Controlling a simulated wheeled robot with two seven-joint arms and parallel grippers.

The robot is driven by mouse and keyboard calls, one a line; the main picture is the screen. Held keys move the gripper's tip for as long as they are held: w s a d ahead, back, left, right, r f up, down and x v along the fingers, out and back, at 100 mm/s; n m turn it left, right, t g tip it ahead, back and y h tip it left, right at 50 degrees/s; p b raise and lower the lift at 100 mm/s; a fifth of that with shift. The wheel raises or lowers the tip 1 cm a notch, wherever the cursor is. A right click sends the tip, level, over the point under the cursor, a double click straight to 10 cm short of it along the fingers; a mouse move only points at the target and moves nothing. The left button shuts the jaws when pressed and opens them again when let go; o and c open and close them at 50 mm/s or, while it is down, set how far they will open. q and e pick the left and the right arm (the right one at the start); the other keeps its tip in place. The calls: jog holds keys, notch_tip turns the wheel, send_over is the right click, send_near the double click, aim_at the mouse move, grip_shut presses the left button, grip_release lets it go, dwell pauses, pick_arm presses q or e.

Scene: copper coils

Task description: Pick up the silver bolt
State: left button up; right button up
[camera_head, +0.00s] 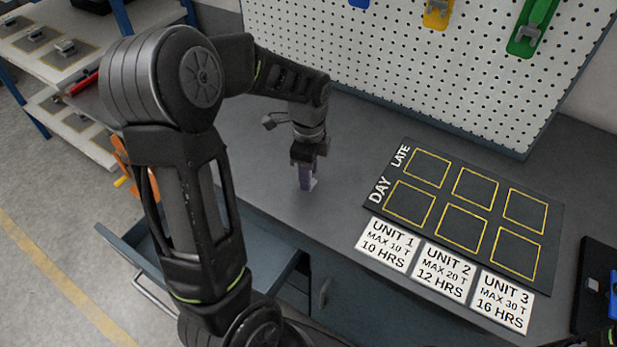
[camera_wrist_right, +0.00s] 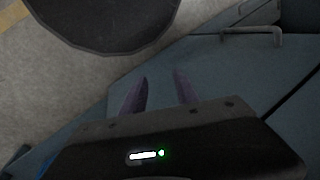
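My left gripper (camera_head: 307,188) points down at the grey bench top, left of the dark unit board. Its purple fingers overlap in this view, so their gap is hidden. A small pale patch shows beside the fingertips; I cannot tell whether it is part of a finger or a bolt. I cannot make out the silver bolt clearly in either view. My right gripper (camera_wrist_right: 160,75) shows in the right wrist view with its two purple fingers apart and nothing between them. It is over blue-grey furniture and floor.
The dark board (camera_head: 375,200) has yellow squares, with white unit cards (camera_head: 444,271) along its front edge. A pegboard (camera_head: 400,70) stands behind the bench. An open drawer (camera_head: 135,250) juts out at the front left. A black case (camera_head: 597,255) lies at the right. The bench (camera_head: 262,190) around my left gripper is mostly clear.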

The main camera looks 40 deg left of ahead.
pick_arm(q)
jog(key=shift+f, duration=0.1)
jog(key=shift+c, duration=0.5)
grip_shut()
dwell(0.5)
